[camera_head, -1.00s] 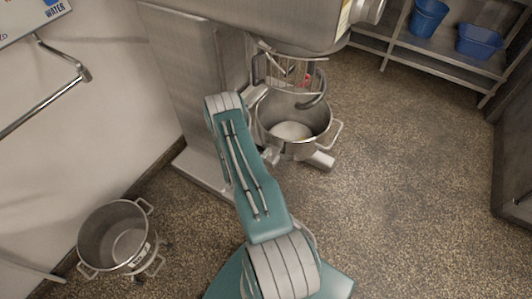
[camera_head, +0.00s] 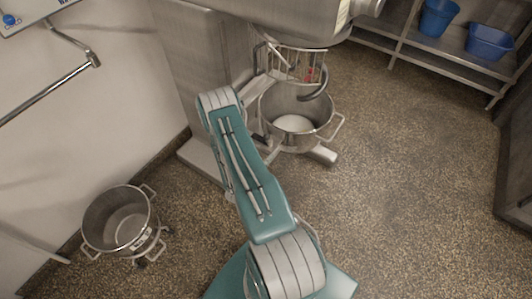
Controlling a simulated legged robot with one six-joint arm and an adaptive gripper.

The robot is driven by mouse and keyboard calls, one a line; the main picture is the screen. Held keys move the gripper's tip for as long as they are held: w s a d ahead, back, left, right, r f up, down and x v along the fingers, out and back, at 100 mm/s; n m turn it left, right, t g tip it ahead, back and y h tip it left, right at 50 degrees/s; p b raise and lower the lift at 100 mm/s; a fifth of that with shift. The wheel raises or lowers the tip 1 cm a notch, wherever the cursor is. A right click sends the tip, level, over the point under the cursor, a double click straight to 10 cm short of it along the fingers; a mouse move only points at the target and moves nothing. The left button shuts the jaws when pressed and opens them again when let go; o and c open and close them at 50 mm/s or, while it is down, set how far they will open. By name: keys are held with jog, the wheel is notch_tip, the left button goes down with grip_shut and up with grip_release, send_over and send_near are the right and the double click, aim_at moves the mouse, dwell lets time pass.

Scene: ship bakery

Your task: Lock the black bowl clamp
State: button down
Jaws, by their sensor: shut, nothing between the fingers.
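A steel mixer bowl (camera_head: 298,137) sits in the stand mixer (camera_head: 200,60), below the wire guard (camera_head: 292,62) and a curved hook. Something pale lies in the bowl. I cannot make out the black bowl clamp; the left side of the bowl is partly behind my arm. My teal arm reaches up the middle of the picture to the mixer, left of the bowl. My gripper does not show; the far end of the arm is hidden behind its own links.
A second steel bowl (camera_head: 117,222) with handles stands on a wheeled base at lower left, by the wall. A wall pipe (camera_head: 50,92) is at upper left. A metal shelf (camera_head: 455,55) with blue tubs (camera_head: 489,42) stands at upper right. The speckled floor at right is clear.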

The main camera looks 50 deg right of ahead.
jog(key=s+a, duration=0.2)
jog(key=s, duration=0.1)
jog(key=shift+s+a+r, duration=0.2)
jog(key=shift+r, duration=0.15)
jog(key=shift+d, duration=0.15)
